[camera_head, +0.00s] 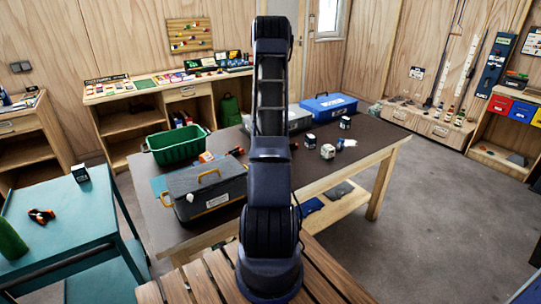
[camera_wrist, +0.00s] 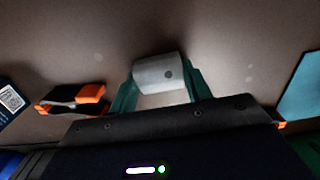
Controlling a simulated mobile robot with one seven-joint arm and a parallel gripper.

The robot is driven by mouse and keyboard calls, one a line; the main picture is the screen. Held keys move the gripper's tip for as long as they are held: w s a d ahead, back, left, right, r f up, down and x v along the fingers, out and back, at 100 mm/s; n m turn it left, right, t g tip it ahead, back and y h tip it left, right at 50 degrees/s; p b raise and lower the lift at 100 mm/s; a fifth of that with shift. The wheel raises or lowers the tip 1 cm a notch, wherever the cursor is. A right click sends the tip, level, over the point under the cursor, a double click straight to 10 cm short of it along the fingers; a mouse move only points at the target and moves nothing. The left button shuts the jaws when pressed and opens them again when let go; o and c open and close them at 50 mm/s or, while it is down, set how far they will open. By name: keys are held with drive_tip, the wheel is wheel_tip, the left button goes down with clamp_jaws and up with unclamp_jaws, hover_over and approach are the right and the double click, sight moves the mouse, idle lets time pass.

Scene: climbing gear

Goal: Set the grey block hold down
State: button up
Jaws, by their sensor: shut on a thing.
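The grey block hold (camera_wrist: 158,72) is a pale grey, rounded block with a dark round hole in its face. In the wrist view it sits between the two green fingers of my gripper (camera_wrist: 160,88), which are shut on it. The brown table top (camera_wrist: 225,40) fills the background behind it. I cannot tell whether the hold touches the table or hangs a little above it. In the head view my own arm stands in the middle and covers my gripper and the hold. The brown table (camera_head: 345,162) shows on both sides of the arm.
An orange and black clamp (camera_wrist: 75,98) lies left of the hold, with a labelled box (camera_wrist: 10,102) beyond. A teal surface (camera_wrist: 302,90) is at right. A grey toolbox (camera_head: 207,190), green crate (camera_head: 178,147), blue case (camera_head: 328,106) and small boxes (camera_head: 327,151) stand on the table.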

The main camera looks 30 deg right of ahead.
drive_tip(key=shift+f, duration=0.1)
drive_tip(key=o, duration=1)
drive_tip(key=shift+c, duration=0.2)
